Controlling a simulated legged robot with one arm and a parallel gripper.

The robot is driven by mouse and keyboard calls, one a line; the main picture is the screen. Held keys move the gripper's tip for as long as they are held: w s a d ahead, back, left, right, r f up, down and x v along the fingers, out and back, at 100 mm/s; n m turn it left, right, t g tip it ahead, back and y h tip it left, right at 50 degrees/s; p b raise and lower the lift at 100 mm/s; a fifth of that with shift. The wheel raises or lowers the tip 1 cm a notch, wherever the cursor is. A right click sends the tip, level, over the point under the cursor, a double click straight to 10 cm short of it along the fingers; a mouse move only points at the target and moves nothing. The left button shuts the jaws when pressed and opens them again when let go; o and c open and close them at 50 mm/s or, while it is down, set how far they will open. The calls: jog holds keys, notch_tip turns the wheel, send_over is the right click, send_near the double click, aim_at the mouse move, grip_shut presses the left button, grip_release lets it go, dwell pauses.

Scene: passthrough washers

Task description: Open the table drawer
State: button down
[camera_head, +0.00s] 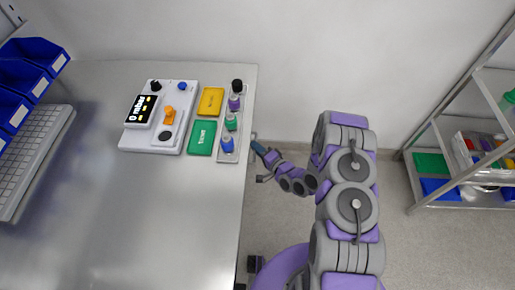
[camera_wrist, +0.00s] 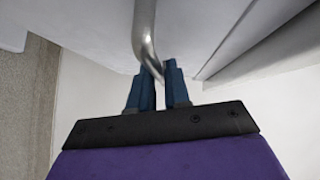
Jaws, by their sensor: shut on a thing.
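The table (camera_head: 190,220) is a grey metal worktop on the left of the head view. A bent metal handle (camera_wrist: 146,32) comes down from the top of the wrist view, in front of a pale drawer front or panel (camera_wrist: 95,25). My gripper (camera_head: 262,148) is at the table's right edge in the head view. In the wrist view its blue fingers (camera_wrist: 160,85) are on either side of the handle's lower end and shut on it. The drawer itself is hidden under the worktop in the head view, so I cannot tell how far out it is.
On the table stand a white device (camera_head: 160,115) with a display, a yellow box (camera_head: 211,101), a green box (camera_head: 202,138) and a tray (camera_head: 229,155) with several small capped bottles. Blue bins (camera_head: 30,65) are at left. A metal shelf (camera_head: 465,190) stands at right, with floor between.

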jog(key=shift+s+d+f, duration=0.1)
jog(key=shift+d+f, duration=0.05)
jog(key=s+d, duration=0.1)
jog(key=d, duration=2.3)
jog(key=shift+d+p, duration=0.2)
jog(key=shift+p, duration=0.1)
jog(key=shift+f, duration=0.1)
jog(key=c, duration=1.2)
grip_release()
jog(key=shift+w, duration=0.15)
jog(key=shift+o, duration=0.2)
jog(key=shift+d, duration=0.1)
jog(key=p+v, duration=0.2)
jog(key=v, duration=1.5)
